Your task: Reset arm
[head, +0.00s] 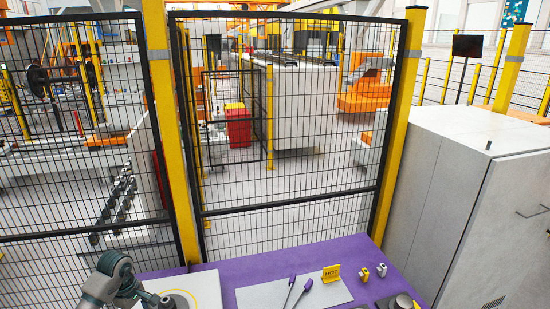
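My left arm comes in at the bottom left, and part of my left gripper (157,300) shows at the lower edge. It is small and partly cut off, so its fingers cannot be made out. It is beside or over a pale plate (207,283) with a yellow ring and a grey round part (180,301). My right gripper is not in view. The purple table (345,248) bears a white mat (262,296) with two purple-handled tools (305,287) on it. A yellow "HOT" sign (331,273) stands at the mat's back right.
Two small yellow-and-grey parts (373,271) and a dark round object (403,301) are on the table's right side. A black mesh fence (280,130) with yellow posts (398,120) rises behind the table. A large grey cabinet (455,190) stands to the right.

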